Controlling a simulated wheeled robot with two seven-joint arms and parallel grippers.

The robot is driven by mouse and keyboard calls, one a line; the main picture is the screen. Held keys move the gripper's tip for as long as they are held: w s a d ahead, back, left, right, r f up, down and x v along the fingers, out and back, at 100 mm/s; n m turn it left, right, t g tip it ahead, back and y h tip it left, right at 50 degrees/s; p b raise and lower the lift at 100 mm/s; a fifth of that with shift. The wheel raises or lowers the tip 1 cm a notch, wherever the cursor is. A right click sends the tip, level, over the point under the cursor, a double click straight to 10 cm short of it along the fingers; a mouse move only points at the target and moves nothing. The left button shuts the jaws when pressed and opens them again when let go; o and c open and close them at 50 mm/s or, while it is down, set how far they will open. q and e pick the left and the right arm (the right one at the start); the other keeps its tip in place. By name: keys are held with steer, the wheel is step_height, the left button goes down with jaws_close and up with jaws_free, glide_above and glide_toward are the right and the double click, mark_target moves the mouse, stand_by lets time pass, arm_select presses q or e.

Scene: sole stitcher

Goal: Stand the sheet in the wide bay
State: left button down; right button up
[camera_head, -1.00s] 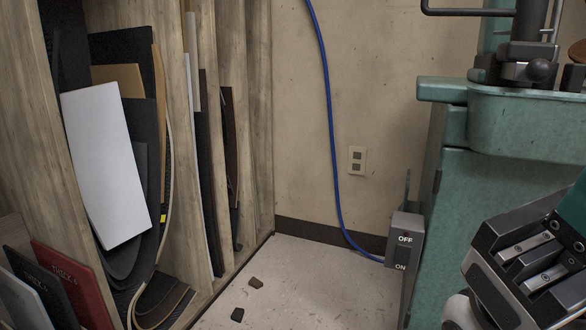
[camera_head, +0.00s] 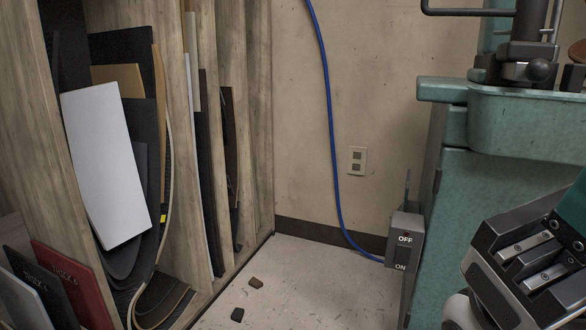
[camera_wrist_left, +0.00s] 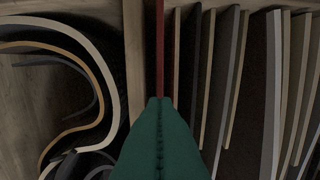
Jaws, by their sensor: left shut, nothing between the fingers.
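In the head view a pale sheet (camera_head: 105,165) leans in the wide left bay of the wooden rack (camera_head: 185,130), in front of dark and tan sheets. I cannot tell which sheet the task means. My left gripper (camera_wrist_left: 160,100) shows in the left wrist view, its green fingers shut together with nothing between them. Ahead of its tips is the edge of a thin red sheet (camera_wrist_left: 160,50), beside a wooden divider (camera_wrist_left: 136,50). I cannot tell whether they touch. My right gripper (camera_head: 530,262) is at the lower right of the head view, its fingertips not clear.
Several upright sheets (camera_wrist_left: 240,85) stand right of the left gripper, and curled strips (camera_wrist_left: 95,75) lie left. Red and black panels (camera_head: 75,285) stand at the rack's front. A green machine (camera_head: 520,180) and switch box (camera_head: 404,240) are right. Floor between is mostly clear, with two dark scraps.

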arm_select(q)
steer(key=shift+w+a, duration=0.1)
steer(key=shift+a, duration=0.15)
steer(key=p+v, duration=0.4)
steer(key=v, duration=0.2)
steer(key=shift+d, duration=0.25)
stand_by(1.8)
